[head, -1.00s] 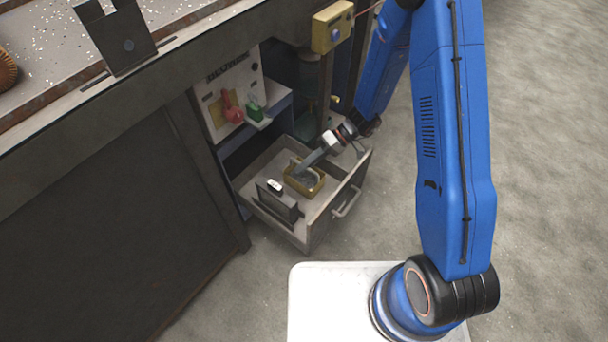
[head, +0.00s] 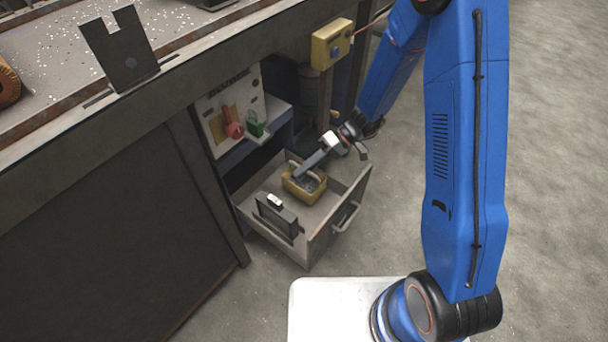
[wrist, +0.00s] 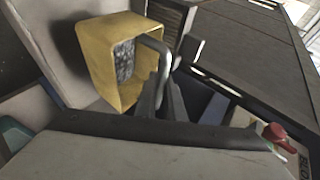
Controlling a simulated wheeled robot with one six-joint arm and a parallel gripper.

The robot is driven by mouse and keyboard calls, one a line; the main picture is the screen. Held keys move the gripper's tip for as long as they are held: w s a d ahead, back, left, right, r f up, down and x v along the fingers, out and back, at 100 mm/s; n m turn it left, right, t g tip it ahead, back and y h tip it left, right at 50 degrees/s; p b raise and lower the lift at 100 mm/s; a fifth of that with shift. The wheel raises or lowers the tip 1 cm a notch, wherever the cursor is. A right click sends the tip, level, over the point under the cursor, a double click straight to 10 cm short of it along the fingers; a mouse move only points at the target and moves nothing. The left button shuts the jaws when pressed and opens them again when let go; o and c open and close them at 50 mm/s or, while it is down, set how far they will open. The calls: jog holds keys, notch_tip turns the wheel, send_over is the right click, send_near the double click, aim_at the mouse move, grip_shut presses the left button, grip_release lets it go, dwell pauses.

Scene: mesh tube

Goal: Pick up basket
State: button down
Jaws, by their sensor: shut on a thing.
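The basket (head: 303,189) is a small yellow open box with a grey bail handle and dark grey mesh-like contents. It is inside the pulled-out drawer (head: 322,242), seemingly a little above the drawer floor. My gripper (head: 298,173) reaches down over it from the right and is shut on the handle. In the wrist view the basket (wrist: 98,62) shows its yellow wall and inside, with the fingers (wrist: 163,92) at the grey handle (wrist: 153,47). The exact gap under the basket is hard to see.
A dark box (head: 277,216) with a light top piece stands in the drawer beside the basket. The drawer walls surround both. Above are the workbench edge (head: 190,90), a panel with red (head: 234,128) and green (head: 256,129) locks, and a yellow switch box (head: 331,45). Floor to the right is clear.

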jog(key=shift+r, duration=1.8)
